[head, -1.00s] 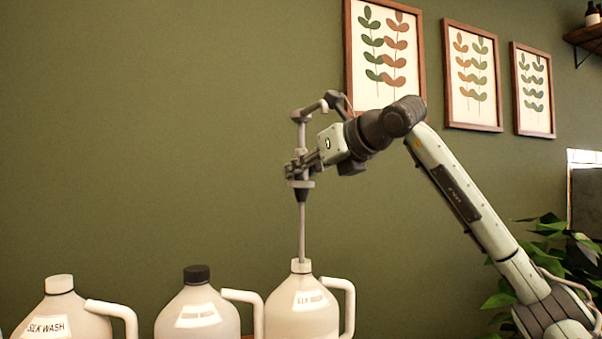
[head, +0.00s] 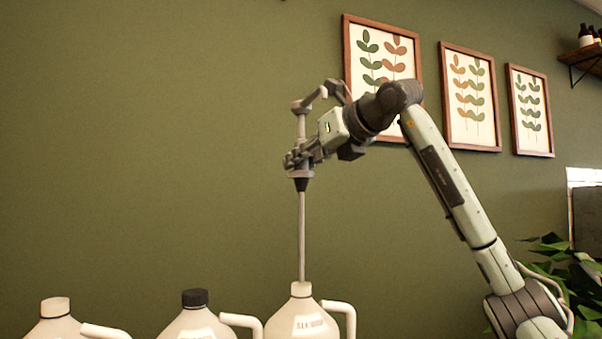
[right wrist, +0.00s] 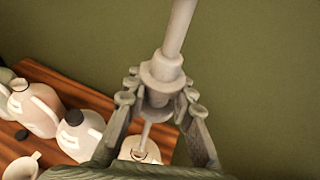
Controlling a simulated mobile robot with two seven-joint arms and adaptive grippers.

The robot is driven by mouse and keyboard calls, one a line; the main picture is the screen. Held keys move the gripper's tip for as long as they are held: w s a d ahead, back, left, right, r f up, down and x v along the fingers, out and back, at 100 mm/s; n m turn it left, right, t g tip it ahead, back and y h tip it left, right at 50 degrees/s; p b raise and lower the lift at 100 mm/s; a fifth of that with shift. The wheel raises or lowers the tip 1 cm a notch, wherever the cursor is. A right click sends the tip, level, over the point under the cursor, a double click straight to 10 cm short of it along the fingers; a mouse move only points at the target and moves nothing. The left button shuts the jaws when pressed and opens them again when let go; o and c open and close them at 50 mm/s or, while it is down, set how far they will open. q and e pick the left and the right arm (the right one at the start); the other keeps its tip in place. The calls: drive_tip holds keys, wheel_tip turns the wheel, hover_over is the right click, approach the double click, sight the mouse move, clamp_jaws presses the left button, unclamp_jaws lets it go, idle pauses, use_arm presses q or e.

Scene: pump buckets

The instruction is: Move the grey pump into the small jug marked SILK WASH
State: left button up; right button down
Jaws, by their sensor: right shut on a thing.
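My right gripper (head: 300,160) is shut on the grey pump (head: 302,106) around its collar and holds it upright. The pump also shows in the right wrist view (right wrist: 163,75), between the fingers of my gripper (right wrist: 160,108). Its long tube (head: 302,235) hangs straight down to the mouth of the right-hand jug (head: 301,318). The tube's lower end is hidden at that mouth, and the jug's label is too faint to read surely. The left jug (head: 53,328), with a pale top, and the middle black-capped jug (head: 200,323) stand beside it. My left gripper is not in view.
The right wrist view shows a wooden surface (right wrist: 95,98) under the jugs and a small dark round thing (right wrist: 21,135) lying on it. Framed leaf prints (head: 472,97) hang on the green wall. A plant (head: 560,268) stands at the right.

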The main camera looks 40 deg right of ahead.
drive_tip(key=shift+r, duration=0.45)
drive_tip(key=shift+r, duration=1)
drive_tip(key=s+a, duration=0.3)
drive_tip(key=s, duration=0.9)
drive_tip(key=s+a, duration=0.3)
drive_tip(key=s, duration=0.9)
drive_tip(key=shift+s+r, duration=0.2)
drive_tip(key=shift+r, duration=0.25)
